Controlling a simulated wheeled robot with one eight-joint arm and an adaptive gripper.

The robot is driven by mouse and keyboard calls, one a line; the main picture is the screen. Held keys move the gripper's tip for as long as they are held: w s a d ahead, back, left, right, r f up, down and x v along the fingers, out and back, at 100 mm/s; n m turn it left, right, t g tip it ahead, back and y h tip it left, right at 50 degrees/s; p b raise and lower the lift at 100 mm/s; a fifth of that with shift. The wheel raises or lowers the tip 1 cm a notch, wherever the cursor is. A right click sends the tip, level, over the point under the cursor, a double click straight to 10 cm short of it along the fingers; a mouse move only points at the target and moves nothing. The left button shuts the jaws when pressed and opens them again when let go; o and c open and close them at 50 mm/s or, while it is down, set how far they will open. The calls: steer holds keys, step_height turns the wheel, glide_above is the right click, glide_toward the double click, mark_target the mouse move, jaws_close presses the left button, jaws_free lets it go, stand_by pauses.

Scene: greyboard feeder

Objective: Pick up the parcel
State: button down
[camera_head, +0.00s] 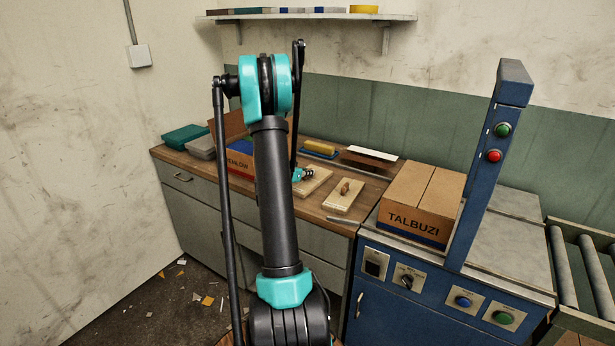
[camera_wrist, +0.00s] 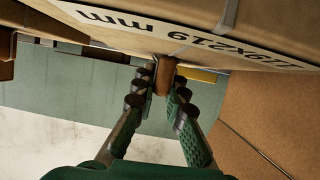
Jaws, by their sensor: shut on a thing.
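My gripper (camera_head: 304,174) is low over a pale tan board (camera_head: 318,185) on the wooden counter in the head view. In the wrist view my gripper (camera_wrist: 165,88) has both fingertips closed on a short brown wooden knob (camera_wrist: 164,72). Above it in that picture is a tan surface with a white label (camera_wrist: 190,35) and printed upside-down digits ending in "mm". Whether the board is lifted cannot be told. A closed carton marked TALBUZI (camera_head: 420,203) sits on the blue machine. Which thing is the parcel is not clear.
An open carton (camera_head: 240,160) stands behind my arm, partly hidden. A second board with a knob (camera_head: 343,195) lies to the right on the counter. A blue post (camera_head: 484,170) with buttons stands beside the TALBUZI carton. Rollers (camera_head: 580,265) are at the right.

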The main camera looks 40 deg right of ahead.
step_height(320, 180, up, 20)
stand_by(0.5)
steer(key=shift+a, duration=0.1)
